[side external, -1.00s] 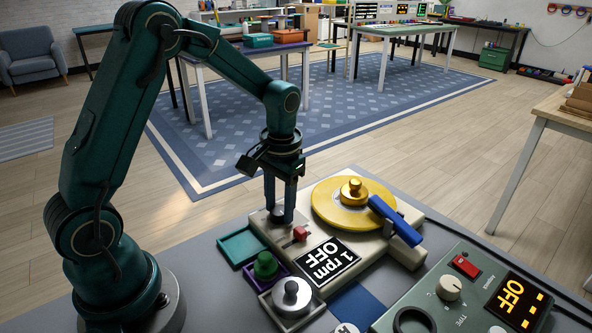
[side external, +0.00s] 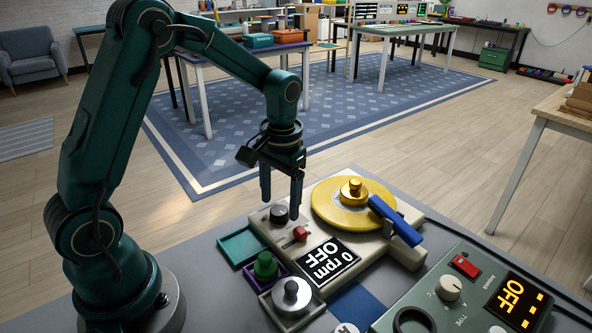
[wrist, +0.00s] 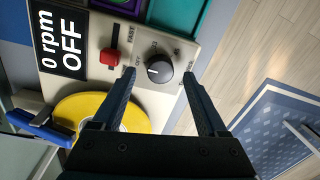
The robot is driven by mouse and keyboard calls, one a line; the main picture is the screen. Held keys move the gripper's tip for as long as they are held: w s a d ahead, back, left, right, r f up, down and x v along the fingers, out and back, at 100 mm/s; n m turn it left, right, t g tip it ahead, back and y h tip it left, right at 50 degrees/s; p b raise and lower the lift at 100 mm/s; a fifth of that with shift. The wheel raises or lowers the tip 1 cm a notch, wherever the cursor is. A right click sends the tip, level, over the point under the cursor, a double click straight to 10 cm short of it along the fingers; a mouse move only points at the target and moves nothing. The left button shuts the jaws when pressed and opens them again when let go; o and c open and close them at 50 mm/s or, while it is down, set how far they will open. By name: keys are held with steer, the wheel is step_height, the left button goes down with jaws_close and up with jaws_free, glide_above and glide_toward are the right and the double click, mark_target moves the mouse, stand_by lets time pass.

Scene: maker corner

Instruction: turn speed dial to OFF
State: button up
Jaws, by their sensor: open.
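The speed dial is a black knob (side external: 279,214) on the cream turntable base (side external: 262,225). In the wrist view the knob (wrist: 160,68) has a white pointer line, with small markings around it, one reading OFF on the side toward the red slider. The display (side external: 330,259) reads "0 rpm OFF", and it also shows in the wrist view (wrist: 60,40). My gripper (side external: 281,194) is open and empty above the dial, fingers pointing down. In the wrist view its fingers (wrist: 158,75) stand apart on either side of the knob, without visible contact.
A red slider (side external: 300,233) is beside the dial. The yellow platter (side external: 335,214) with a gold weight and a blue arm (side external: 396,222) lies to the right. Trays with green and silver weights (side external: 291,293) stand in front. A green control box (side external: 455,295) is at right.

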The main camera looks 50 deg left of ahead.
mark_target(282, 211)
steer(key=shift+d+r, duration=0.1)
steer(key=shift+r, duration=1.7)
steer(key=shift+w+d+r, duration=0.1)
steer(key=shift+r, duration=0.05)
steer(key=s+d+r+m+t, duration=0.1)
steer(key=s+d+r+t, duration=0.4)
steer(key=r, duration=0.4)
steer(key=s+d+f+m, duration=0.1)
steer(key=s+f, duration=0.1)
steer(key=s, duration=0.6)
steer(key=shift+s+d+f+t+h, duration=0.2)
steer(key=shift+s+d+t+h, duration=0.1)
steer(key=shift+t+h, duration=0.1)
